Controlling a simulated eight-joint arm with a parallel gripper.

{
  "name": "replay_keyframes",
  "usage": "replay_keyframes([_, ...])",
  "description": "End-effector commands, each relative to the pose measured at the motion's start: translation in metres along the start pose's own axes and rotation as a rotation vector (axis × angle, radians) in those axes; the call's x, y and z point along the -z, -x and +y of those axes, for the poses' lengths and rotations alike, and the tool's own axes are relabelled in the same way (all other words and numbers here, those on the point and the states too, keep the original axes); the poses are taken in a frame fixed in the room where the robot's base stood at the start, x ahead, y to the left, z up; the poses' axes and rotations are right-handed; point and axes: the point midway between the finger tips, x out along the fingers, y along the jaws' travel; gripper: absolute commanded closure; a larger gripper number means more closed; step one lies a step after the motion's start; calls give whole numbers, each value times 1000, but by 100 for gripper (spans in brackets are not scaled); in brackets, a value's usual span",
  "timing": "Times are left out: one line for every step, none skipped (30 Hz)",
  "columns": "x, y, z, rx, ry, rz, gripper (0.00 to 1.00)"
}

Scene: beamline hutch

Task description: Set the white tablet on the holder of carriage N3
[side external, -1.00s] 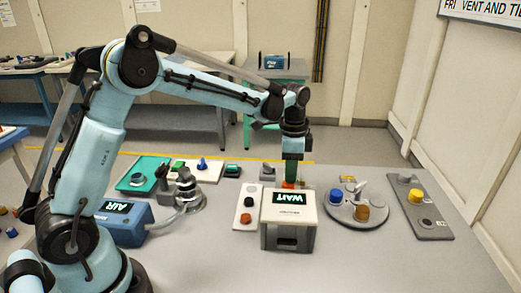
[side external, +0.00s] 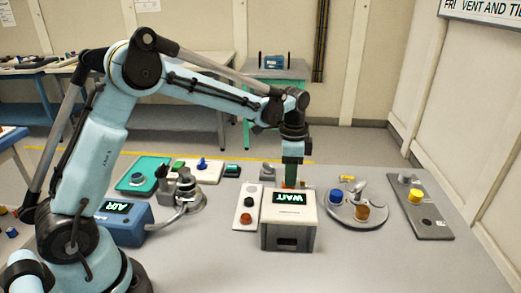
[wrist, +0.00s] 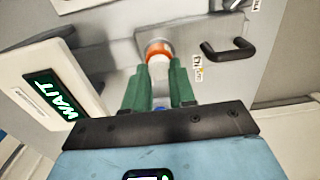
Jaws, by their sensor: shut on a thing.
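My gripper (wrist: 158,75) has two green fingers and points down behind the WAIT box. It also shows in the side view (side external: 291,182), where the box partly hides its tips. The fingers are shut on a small white piece (wrist: 157,58), which I take to be the white tablet. An orange round holder (wrist: 158,46) shows right at the fingertips, on a grey carriage plate (wrist: 212,32) with a black handle. A small label on this plate is too blurred to read surely. I cannot tell whether the tablet touches the holder.
The white WAIT box (side external: 289,205) stands close in front of my gripper. A black bar handle (wrist: 232,50) rises beside the holder. To the right are a round grey tray (side external: 352,217) with blue and amber pieces and a grey plate (side external: 432,223).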

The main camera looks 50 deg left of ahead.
Motion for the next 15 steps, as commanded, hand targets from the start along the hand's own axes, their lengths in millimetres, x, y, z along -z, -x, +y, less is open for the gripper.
replay_keyframes([0,-1,0,0,0,0,100])
replay_keyframes([0,-1,0,0,0,0,100])
replay_keyframes([0,-2,0,0,0,0,100])
replay_keyframes([0,-2,0,0,0,0,100])
replay_keyframes([0,-2,0,0,0,0,100])
replay_keyframes([0,-2,0,0,0,0,100])
replay_keyframes([0,-1,0,0,0,0,100])
replay_keyframes([0,-1,0,0,0,0,100])
replay_keyframes([0,-1,0,0,0,0,100])
replay_keyframes([0,-1,0,0,0,0,71])
replay_keyframes([0,-1,0,0,0,0,66])
replay_keyframes([0,-1,0,0,0,0,60])
replay_keyframes([0,-1,0,0,0,0,55])
replay_keyframes([0,-1,0,0,0,0,51])
replay_keyframes([0,-1,0,0,0,0,45])
